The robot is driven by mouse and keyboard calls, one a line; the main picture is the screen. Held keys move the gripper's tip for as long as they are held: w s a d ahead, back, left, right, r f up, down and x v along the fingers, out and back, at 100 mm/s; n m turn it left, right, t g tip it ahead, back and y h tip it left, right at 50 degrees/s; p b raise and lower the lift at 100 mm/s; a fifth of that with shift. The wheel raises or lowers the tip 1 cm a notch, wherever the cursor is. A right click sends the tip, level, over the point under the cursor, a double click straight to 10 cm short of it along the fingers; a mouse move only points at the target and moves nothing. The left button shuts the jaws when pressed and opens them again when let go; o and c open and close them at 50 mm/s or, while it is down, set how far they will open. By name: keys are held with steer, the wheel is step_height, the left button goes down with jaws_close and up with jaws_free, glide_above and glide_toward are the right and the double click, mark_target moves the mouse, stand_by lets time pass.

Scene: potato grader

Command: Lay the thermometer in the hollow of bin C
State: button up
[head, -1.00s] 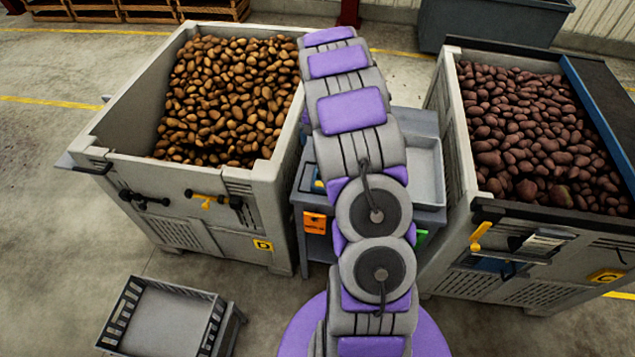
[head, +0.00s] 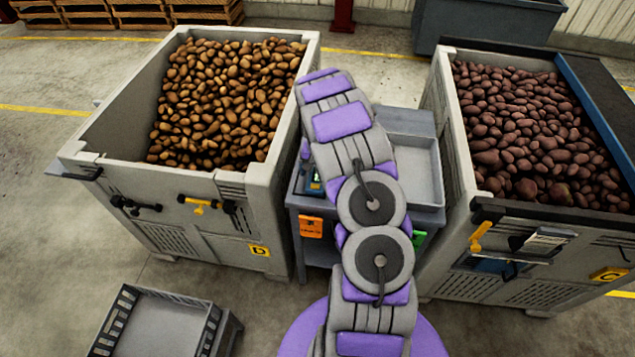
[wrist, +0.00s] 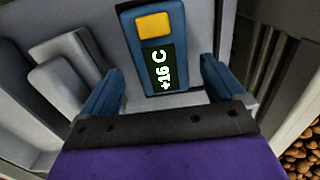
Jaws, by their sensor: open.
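The thermometer (wrist: 158,60) is a blue block with a yellow button and a dark display reading +16 C. In the wrist view it lies ahead of and between the fingers of my gripper (wrist: 163,75), which is open and empty. In the head view part of the thermometer (head: 314,182) shows on the grey stand (head: 322,210) between the two big bins, left of my arm. My arm hides most of my gripper there. Bin C (head: 560,258), with a yellow C label, stands at the right, full of dark reddish potatoes (head: 530,125). I cannot clearly make out its hollow.
Bin D (head: 190,215), full of brown potatoes, stands close on the left of the stand. A grey tray (head: 432,170) sits on the stand's right side. An empty slatted crate (head: 160,325) is at the front left. Floor is clear between crate and bin D.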

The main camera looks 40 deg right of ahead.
steer(key=shift+a+f, duration=0.25)
steer(key=shift+f, duration=0.7)
steer(key=shift+r, duration=0.1)
steer(key=c, duration=1.3)
steer(key=shift+r, duration=0.1)
